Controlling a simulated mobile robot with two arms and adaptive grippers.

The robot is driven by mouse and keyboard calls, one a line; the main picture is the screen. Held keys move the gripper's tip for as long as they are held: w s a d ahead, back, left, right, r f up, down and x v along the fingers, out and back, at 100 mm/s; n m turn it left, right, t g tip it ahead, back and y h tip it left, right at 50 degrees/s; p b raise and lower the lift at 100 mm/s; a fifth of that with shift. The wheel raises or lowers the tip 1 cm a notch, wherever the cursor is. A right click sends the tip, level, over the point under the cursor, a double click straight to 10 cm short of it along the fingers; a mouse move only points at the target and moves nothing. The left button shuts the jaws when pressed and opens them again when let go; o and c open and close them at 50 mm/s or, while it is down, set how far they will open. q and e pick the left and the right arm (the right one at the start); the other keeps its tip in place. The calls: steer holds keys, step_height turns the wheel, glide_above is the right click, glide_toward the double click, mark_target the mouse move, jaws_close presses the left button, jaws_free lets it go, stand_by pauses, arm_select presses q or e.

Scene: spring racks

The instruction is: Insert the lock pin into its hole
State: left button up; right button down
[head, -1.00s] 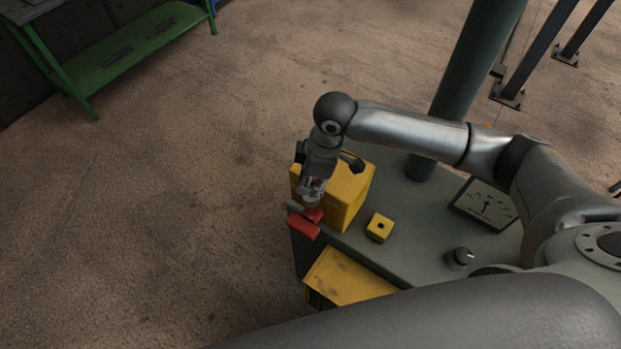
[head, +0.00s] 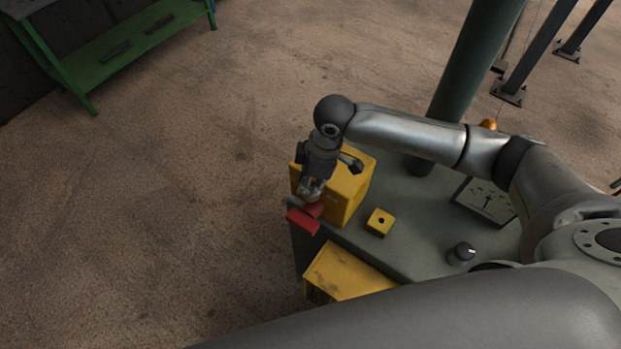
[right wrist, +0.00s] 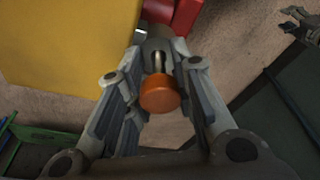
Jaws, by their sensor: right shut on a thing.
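My right gripper (head: 311,192) points down at the left end of the grey bench top, beside a tall yellow box. In the right wrist view its fingers (right wrist: 166,52) are closed around the metal shaft of the lock pin (right wrist: 160,94), whose round orange head faces the camera. The pin's far tip is hidden between the fingers. A red part (head: 303,222) lies just below the gripper at the bench edge; it also shows beyond the fingertips in the right wrist view (right wrist: 184,14). The pin's hole cannot be made out there.
The tall yellow box (head: 349,187) stands close against the gripper. A small yellow block (head: 380,222) with a dark hole, a black knob (head: 461,253) and a dial gauge (head: 486,200) are on the bench (head: 425,225). A green rack (head: 120,50) stands far left.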

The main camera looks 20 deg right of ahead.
steer(key=shift+f, duration=0.15)
steer(key=c, duration=1.1)
jaws_free()
steer(key=shift+c, duration=0.2)
step_height(320, 180, up, 12)
steer(key=d, duration=0.2)
steer(key=shift+s, duration=0.4)
steer(key=shift+f, duration=0.1)
